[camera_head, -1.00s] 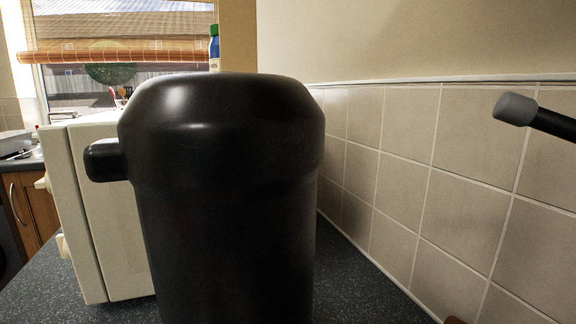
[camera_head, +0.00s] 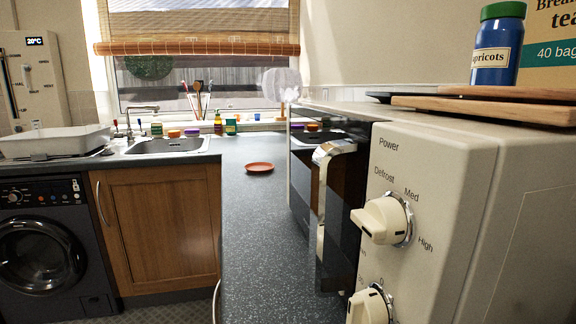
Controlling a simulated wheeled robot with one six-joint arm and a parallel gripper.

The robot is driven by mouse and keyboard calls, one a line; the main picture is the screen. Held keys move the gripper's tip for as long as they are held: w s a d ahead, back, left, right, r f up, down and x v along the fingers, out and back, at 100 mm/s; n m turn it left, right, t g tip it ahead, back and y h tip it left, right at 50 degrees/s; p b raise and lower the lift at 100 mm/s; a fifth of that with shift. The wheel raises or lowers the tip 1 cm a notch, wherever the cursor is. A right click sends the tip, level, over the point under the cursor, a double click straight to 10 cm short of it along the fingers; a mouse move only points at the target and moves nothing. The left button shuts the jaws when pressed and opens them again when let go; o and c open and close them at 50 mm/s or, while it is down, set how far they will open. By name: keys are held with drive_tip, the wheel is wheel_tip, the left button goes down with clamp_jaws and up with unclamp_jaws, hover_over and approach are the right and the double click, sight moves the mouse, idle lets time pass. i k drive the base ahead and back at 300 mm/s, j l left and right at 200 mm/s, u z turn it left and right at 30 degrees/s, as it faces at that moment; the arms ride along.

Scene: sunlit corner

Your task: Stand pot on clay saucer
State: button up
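The clay saucer (camera_head: 260,167) is a small, shallow orange-brown dish. It lies on the dark speckled worktop (camera_head: 262,240), beyond the near end of the counter and to the left of the microwave. Nothing stands on the saucer. I cannot pick out the pot in this view. My gripper is out of view, so I cannot see its fingers or anything in them.
The microwave (camera_head: 470,215) fills the right, its handle (camera_head: 328,205) and knobs facing left. Boards (camera_head: 490,107), a blue jar (camera_head: 497,50) and a tea box lie on top. A sink (camera_head: 168,146), white basin (camera_head: 55,143) and washing machine (camera_head: 42,245) are left. Small jars line the windowsill.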

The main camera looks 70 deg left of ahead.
sight(260, 168)
drive_tip(key=j+u, duration=0.45)
drive_tip(key=j, duration=0.55)
drive_tip(key=i+u, duration=0.75)
drive_tip(key=i, duration=0.15)
drive_tip(key=i+l+u, duration=0.4)
drive_tip(key=l, duration=0.2)
drive_tip(key=i, duration=0.05)
